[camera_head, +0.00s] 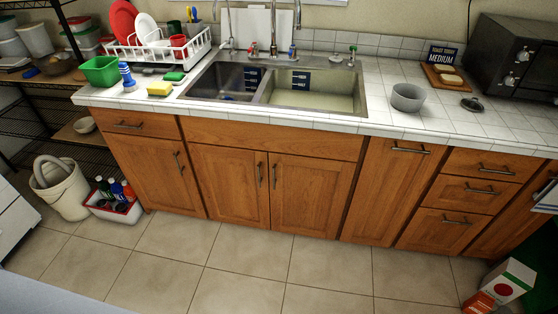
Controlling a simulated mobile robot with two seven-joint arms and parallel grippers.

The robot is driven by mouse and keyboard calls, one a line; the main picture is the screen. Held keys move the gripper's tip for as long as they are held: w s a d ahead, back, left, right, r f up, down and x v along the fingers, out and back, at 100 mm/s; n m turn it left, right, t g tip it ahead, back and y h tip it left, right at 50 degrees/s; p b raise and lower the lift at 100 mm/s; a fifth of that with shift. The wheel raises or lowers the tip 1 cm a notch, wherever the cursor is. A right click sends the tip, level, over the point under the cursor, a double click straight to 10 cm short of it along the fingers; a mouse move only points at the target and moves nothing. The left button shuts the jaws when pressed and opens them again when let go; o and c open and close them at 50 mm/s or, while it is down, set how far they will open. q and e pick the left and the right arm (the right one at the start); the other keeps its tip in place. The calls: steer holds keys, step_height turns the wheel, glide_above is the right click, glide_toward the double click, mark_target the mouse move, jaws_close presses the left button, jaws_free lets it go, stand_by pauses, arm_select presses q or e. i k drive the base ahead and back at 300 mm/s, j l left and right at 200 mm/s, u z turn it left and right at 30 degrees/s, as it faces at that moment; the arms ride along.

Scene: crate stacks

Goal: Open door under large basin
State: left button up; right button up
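The sink has a smaller left basin (222,80) and a large right basin (312,92) set in the white tiled counter. Below it are two wooden cabinet doors, both shut. Neither of my grippers is in view.
The tiled floor (240,292) before the doors is clear. A bin (66,198) and a red-and-white box of bottles (114,209) stand at left. A carton (510,282) is at lower right. The counter holds a green tub (100,71), a dish rack and a grey bowl (408,98).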

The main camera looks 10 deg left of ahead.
mark_target(309, 194)
steer(key=i+u, duration=0.1)
steer(key=i, duration=0.95)
steer(key=l, duration=0.1)
